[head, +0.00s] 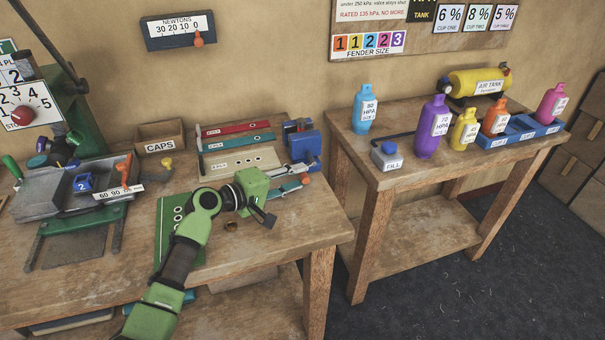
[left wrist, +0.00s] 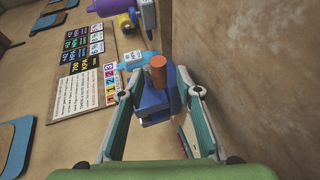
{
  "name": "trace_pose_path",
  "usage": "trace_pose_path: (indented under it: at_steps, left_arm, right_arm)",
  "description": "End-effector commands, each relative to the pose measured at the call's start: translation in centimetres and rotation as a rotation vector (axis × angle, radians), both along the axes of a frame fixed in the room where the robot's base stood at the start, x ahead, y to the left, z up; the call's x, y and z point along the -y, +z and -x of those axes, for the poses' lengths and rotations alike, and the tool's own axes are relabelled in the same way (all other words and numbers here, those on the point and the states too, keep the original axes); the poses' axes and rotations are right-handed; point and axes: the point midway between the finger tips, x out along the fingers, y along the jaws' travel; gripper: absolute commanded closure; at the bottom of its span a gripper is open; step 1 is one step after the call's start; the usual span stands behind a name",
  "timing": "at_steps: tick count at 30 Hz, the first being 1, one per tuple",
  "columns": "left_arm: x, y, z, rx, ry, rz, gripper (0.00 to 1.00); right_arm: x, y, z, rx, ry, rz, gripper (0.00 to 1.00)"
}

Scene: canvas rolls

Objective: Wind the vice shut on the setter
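The blue vice (head: 302,142) stands at the back right of the workbench. In the left wrist view the blue vice body (left wrist: 155,104) shows beyond and between my fingers, with an orange knob (left wrist: 158,66) near the fingertips. I cannot identify the setter for sure. My right gripper is not in view.
A green mat (head: 168,222) lies beneath my left arm. A CAPS box (head: 160,135) stands behind. A second table (head: 400,178) with bottles stands right, across a gap.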

Motion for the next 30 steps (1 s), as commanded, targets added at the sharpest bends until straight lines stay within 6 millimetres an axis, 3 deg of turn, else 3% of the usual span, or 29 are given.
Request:
trace_pose_path:
  at_steps: [5,18,19,22,23,30]
  left_arm:
    - [1.5,-0.5,-1.3,-0.001,0.0,0.001,0.68]
    - [2.2,-0.8,-1.9,0.0,-0.001,-0.001,0.68]
    - [2.2,-0.8,-1.9,0.0,-0.001,-0.001,0.71]
    - [2.2,-0.8,-1.9,0.0,0.0,-0.001,0.97]
    - [2.1,-0.8,-1.9,0.0,0.0,-0.001,1.0]
    - [2.1,-0.8,-1.9,0.0,0.001,-0.002,1.0]
  right_arm:
    - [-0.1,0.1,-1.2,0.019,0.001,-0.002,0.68]
    - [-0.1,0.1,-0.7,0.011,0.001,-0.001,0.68]
    - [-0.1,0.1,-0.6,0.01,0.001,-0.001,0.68]
    - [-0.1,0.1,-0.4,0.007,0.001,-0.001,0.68]
    - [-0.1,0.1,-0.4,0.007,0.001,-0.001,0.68]
    - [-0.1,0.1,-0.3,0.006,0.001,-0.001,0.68]
